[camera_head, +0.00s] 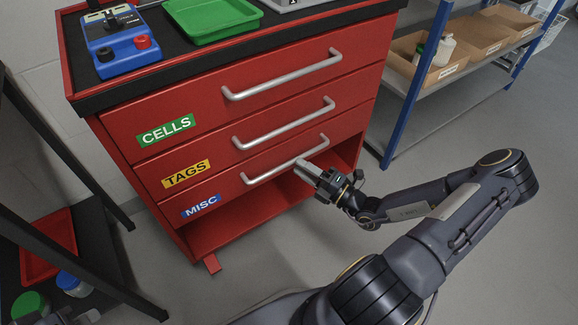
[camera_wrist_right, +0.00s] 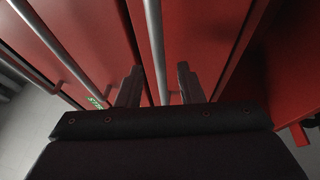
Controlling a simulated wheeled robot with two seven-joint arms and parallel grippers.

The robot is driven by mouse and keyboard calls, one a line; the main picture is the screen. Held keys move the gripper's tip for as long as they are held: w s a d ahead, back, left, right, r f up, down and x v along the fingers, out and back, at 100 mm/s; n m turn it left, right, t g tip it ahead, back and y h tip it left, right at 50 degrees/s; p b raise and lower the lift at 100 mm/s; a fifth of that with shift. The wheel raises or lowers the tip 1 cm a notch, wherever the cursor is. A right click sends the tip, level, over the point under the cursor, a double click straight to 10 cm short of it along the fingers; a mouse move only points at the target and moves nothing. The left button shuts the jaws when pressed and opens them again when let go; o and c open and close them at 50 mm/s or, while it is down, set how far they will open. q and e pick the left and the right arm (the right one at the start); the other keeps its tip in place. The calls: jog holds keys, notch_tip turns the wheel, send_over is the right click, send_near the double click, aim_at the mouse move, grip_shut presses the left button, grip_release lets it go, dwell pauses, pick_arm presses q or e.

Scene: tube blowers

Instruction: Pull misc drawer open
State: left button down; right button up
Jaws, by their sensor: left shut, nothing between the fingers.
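The misc drawer (camera_head: 206,206) is the lowest of the red cabinet's labelled drawers, with a blue MISC label. Its front looks flush with the drawers above. Its silver bar handle (camera_head: 270,172) runs across the front. My right gripper (camera_head: 303,165) is at the right part of this handle. In the right wrist view its fingers (camera_wrist_right: 158,88) stand apart, with a silver bar (camera_wrist_right: 156,45) running between them and gaps visible on both sides. My left gripper (camera_head: 80,317) shows only partly at the bottom left edge, shut and away from the cabinet.
The CELLS (camera_head: 166,130) and TAGS (camera_head: 186,173) drawers above are shut. An open red compartment (camera_head: 225,226) lies below. A blue-post shelf (camera_head: 409,90) stands right, a dark rack (camera_head: 100,228) left. The floor in front is clear apart from my arm.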

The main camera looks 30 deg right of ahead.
aim_at(292, 161)
jog(key=shift+b+x, duration=0.45)
jog(key=shift+x, duration=1.65)
grip_shut()
jog(key=shift+s, duration=0.1)
